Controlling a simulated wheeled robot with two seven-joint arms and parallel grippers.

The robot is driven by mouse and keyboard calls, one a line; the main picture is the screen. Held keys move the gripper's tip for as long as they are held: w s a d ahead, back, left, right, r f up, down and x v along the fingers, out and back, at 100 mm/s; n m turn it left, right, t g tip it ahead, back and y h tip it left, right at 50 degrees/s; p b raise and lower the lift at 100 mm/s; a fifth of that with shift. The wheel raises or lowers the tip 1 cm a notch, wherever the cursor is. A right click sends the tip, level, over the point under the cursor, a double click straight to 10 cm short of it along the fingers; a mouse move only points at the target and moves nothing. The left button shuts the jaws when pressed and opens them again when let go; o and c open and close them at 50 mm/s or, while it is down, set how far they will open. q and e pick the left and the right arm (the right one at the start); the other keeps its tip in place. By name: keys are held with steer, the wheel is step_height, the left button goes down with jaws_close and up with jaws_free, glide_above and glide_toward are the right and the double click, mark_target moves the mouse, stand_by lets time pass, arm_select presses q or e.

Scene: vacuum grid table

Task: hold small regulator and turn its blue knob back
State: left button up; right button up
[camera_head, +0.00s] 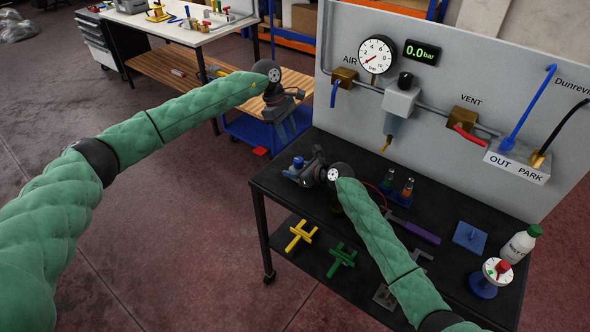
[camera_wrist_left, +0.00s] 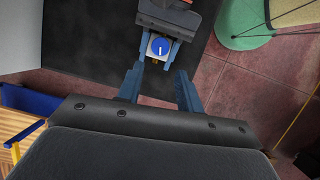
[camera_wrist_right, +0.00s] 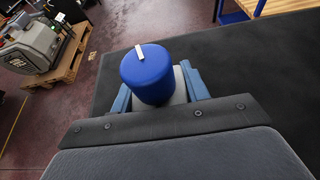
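The small regulator is a pale grey body (camera_wrist_right: 181,88) with a blue knob (camera_wrist_right: 147,76) bearing a white pointer mark. In the head view the blue knob (camera_head: 298,162) is at the table's left end. My right gripper (camera_head: 304,172) is shut on the regulator's body, its fingers on either side in the right wrist view, with the knob standing clear. My left gripper (camera_head: 284,127) is open and empty, above and apart from the regulator. In the left wrist view the knob (camera_wrist_left: 160,46) lies just beyond the gap between its fingertips (camera_wrist_left: 160,70).
The black table (camera_head: 283,188) carries two small fittings (camera_head: 398,188), a purple-handled tool (camera_head: 416,231), a white bottle (camera_head: 519,245) and a dial on a blue base (camera_head: 490,280). The grey panel (camera_head: 450,120) stands behind with a gauge (camera_head: 376,54) and hoses. A shelf below holds yellow and green parts.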

steer(key=c, duration=0.3)
arm_select(q)
steer(key=o, duration=0.3)
arm_select(e)
steer(key=shift+c, duration=0.2)
arm_select(q)
steer(key=shift+o, duration=0.2)
steer(key=shift+w+d+r, duration=0.2)
steer(key=shift+w+r, duration=0.05)
steer(key=shift+r, duration=0.4)
steer(key=shift+w+d+r, duration=0.15)
steer(key=shift+w+r, duration=0.05)
steer(key=shift+r, duration=0.4)
step_height(320, 180, up, 2)
steer(key=m+t+y, duration=0.1)
steer(key=y, duration=0.1)
glide_above(299, 159)
steer(key=w+d, duration=0.1)
arm_select(e)
steer(key=shift+d, duration=0.1)
arm_select(q)
steer(key=shift+n+t+y, duration=0.3)
steer(key=shift+n+y, duration=0.2)
steer(key=shift+y, duration=0.3)
steer(key=f, duration=0.9)
steer(key=s+a+f, duration=0.1)
steer(key=f, duration=0.3)
steer(key=shift+f, duration=0.25)
steer(key=c, duration=1)
